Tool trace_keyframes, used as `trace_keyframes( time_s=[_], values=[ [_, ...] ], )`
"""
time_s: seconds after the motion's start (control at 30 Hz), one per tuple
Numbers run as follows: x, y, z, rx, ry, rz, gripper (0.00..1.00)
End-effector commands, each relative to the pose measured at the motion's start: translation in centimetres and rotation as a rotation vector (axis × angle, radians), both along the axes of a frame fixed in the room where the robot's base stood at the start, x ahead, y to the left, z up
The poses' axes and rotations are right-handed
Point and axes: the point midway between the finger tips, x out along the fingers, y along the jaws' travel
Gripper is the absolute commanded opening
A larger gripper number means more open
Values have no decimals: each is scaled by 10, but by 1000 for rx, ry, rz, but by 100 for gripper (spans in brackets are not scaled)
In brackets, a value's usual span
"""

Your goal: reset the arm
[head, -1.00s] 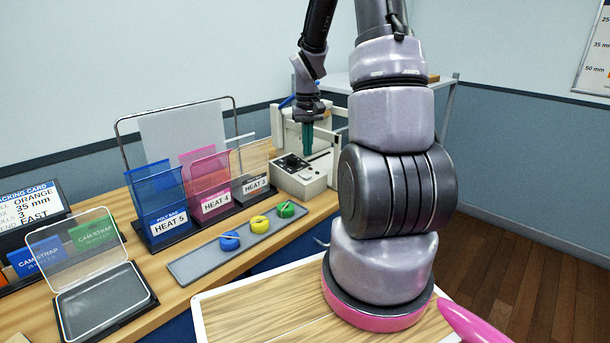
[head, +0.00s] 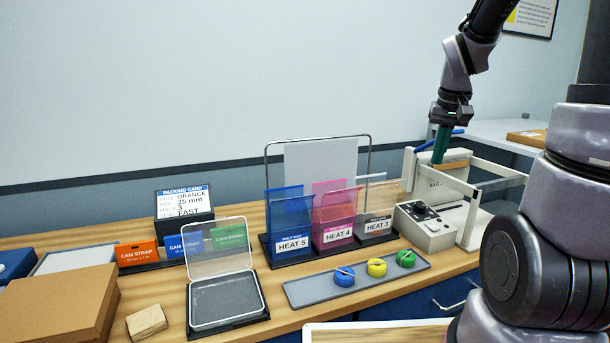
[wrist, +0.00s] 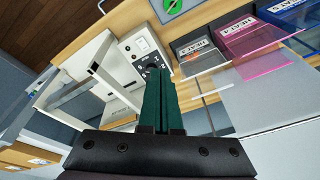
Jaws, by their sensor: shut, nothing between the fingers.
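My gripper (head: 440,146) hangs fingers-down at the right of the head view, above and behind the heat sealer (head: 428,225). Its green fingers are together with nothing between them. In the wrist view, my gripper (wrist: 158,78) points toward the sealer's control box (wrist: 140,46), which lies beyond the fingertips. From the head view I cannot tell the exact gap between the fingers and the sealer frame. My arm reaches in from the right edge.
Bag holders marked HEAT 5, HEAT 4 and HEAT 3 (head: 335,225) stand left of the sealer. A grey tray (head: 310,293) holds blue, yellow and green coils. An open clear-lidded case (head: 228,300), strap boxes (head: 137,254) and a cardboard box (head: 60,305) stand farther left.

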Motion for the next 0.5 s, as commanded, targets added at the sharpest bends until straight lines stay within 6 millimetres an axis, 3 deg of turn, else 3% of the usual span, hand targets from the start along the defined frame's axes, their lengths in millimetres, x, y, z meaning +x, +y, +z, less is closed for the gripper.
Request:
trace_keyframes(
  time_s=[0.03,0.2,0.5],
  values=[
    [-12,9,19,7,-42,-8,0],
    [-54,36,65,57,-161,-38,0],
    [-127,70,111,178,-334,-63,0]
  ],
)
